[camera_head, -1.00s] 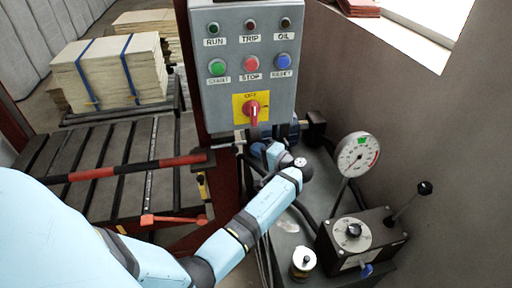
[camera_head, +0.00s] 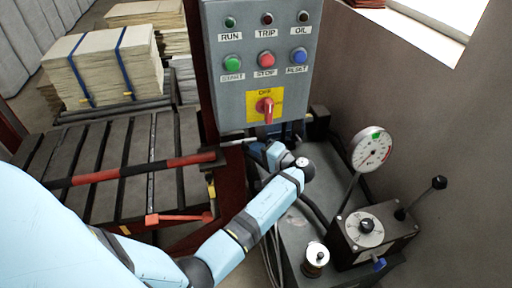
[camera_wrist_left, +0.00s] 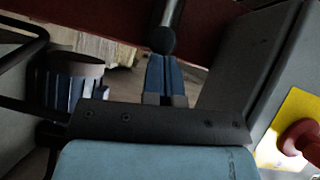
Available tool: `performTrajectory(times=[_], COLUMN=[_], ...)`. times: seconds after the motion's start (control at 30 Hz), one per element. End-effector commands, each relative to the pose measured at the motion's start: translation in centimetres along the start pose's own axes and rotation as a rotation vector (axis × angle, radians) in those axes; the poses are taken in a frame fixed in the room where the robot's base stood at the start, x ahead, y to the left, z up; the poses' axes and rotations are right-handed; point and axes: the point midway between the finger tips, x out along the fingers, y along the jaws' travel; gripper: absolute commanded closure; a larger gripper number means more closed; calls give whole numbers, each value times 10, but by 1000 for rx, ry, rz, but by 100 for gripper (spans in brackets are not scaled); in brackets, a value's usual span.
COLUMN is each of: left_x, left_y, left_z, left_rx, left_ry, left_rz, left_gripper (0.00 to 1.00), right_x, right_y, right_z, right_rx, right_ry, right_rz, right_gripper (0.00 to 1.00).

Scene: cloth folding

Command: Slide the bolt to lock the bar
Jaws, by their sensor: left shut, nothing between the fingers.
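A red-and-black striped bar (camera_head: 130,172) lies across the slatted table in the head view, its right end close to the dark red post. A thin metal rod (camera_head: 238,142), which looks like the bolt, shows beside the post below the control box. In the left wrist view the rod (camera_wrist_left: 173,12) ends in a dark round knob (camera_wrist_left: 161,40). My left gripper (camera_head: 254,148) is under the box. Its blue fingers (camera_wrist_left: 162,62) are shut and empty, with tips right at the knob; contact cannot be told. My right gripper is not in view.
The control box (camera_head: 258,90) with buttons and a red rotary switch (camera_head: 265,106) hangs just above my left gripper. A gauge (camera_head: 371,150), a lever unit (camera_head: 365,232) and a small capped fitting (camera_head: 316,258) stand at right. A red handle (camera_head: 178,217) is below the bar.

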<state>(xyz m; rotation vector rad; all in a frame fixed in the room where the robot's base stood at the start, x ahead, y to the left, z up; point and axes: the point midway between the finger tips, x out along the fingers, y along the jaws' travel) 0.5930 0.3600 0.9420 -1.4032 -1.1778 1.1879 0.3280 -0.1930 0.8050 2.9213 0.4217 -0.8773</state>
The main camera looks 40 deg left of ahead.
Motion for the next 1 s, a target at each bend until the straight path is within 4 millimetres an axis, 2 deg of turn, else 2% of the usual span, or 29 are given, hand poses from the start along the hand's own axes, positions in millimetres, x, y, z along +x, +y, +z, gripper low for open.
performTrajectory(times=[0.33,0.67,1.0], left_x=[1,31,33], left_y=[-1,-10,-9], left_z=[1,42,44], left_rx=[0,2,0], left_ry=[0,0,0], left_rz=[0,0,0], left_gripper=[100,100,100], right_x=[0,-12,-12], right_y=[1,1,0], right_z=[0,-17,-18], right_rx=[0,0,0], right_ry=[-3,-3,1], right_rz=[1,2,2], right_gripper=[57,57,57])
